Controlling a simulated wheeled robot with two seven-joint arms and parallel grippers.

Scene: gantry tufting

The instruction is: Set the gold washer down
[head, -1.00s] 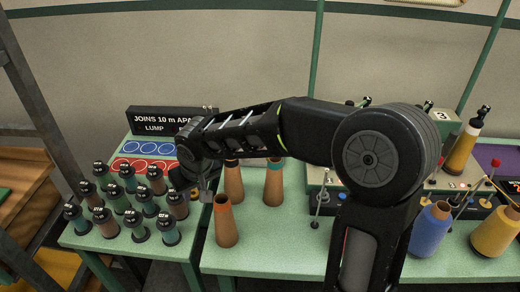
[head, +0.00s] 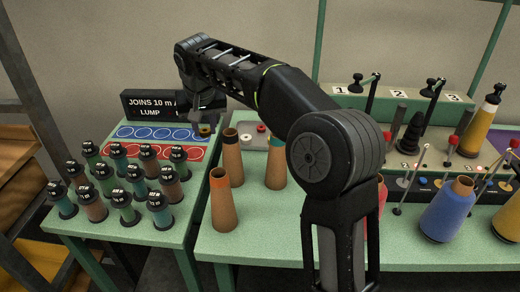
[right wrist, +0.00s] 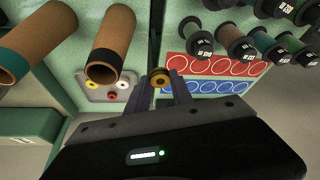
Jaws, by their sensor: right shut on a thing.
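The gold washer (head: 204,130) is held at the tips of my right gripper (head: 207,122), near the right end of the blue and red ringed cards. In the right wrist view the gold washer (right wrist: 159,77) sits between the two fingers of my right gripper (right wrist: 160,85), which is shut on it. It appears raised above the table, though the exact height is hard to tell. A grey tray (right wrist: 88,97) beside it holds a yellow, a white and a red washer. In the head view the tray (head: 243,146) is partly hidden by cones and my arm. My left gripper is not in view.
Brown cones (head: 221,205) stand right of the gripper. Several labelled spools (head: 130,180) crowd the left table. The blue-ringed card (head: 150,132) and red-ringed card (head: 120,150) lie behind them. A black sign (head: 150,104) stands at the back.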

